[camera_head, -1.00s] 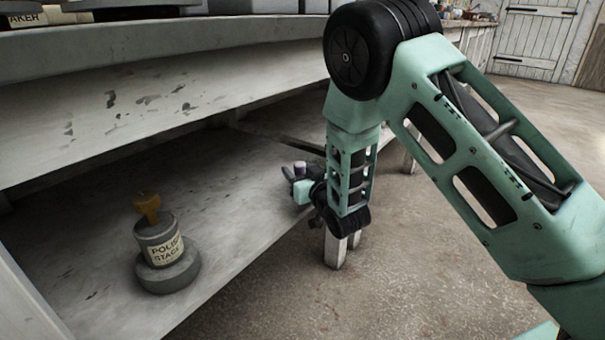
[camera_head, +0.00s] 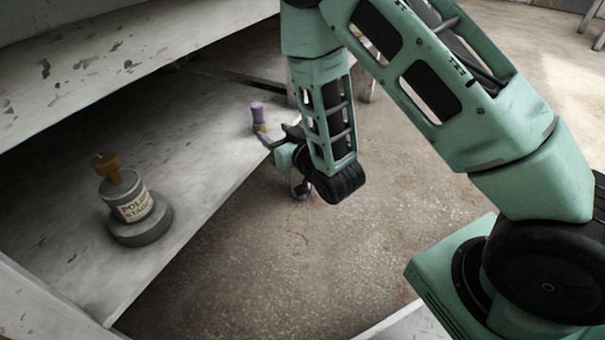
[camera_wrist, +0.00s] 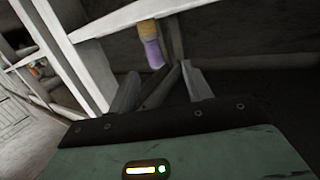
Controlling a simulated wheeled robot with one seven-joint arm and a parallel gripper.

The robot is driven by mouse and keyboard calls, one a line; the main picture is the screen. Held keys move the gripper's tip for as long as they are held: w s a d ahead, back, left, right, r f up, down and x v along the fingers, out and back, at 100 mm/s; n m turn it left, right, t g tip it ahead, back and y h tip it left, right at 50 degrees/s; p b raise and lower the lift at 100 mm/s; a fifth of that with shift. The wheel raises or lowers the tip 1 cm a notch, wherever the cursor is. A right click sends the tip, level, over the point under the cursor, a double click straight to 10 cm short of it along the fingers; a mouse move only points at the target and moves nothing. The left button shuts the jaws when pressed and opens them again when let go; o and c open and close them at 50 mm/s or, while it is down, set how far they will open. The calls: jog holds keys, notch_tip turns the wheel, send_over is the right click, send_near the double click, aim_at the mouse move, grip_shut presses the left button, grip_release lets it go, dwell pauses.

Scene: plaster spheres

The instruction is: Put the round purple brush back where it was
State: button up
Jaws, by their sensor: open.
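The round purple brush (camera_head: 257,112) stands upright on the lower shelf near its front edge, purple end up and tan part below. In the wrist view the brush (camera_wrist: 152,52) shows just beyond the fingertips, tan end at the top of the picture. My gripper (camera_head: 264,138) is at the shelf's front edge, close to the brush, its fingers pointing toward it. In the wrist view the two fingers of my gripper (camera_wrist: 160,74) are spread apart with nothing held between them. Whether a fingertip touches the brush I cannot tell.
A grey round stand labelled "POLISH STAGE" (camera_head: 133,207) holds an orange-brown piece (camera_head: 107,166) on the lower shelf (camera_head: 190,165) at left. The upper shelf edge (camera_head: 120,70) overhangs it. The concrete floor (camera_head: 290,255) in front is clear.

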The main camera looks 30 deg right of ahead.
jog(key=s+a+r+n+g+y, duration=0.15)
jog(key=s+a+r+g, duration=0.25)
jog(key=s+a+g, duration=0.7)
jog(key=s+d+r+n+g+h, duration=0.2)
jog(key=s, duration=0.8)
jog(key=s+d+r+n+g+h, duration=0.1)
jog(key=s+d+r+n+g, duration=0.1)
jog(key=s, duration=0.8)
jog(key=shift+r+g+h, duration=0.35)
jog(key=shift+r+g, duration=0.35)
jog(key=shift+r, duration=0.1)
jog(key=shift+n, duration=0.25)
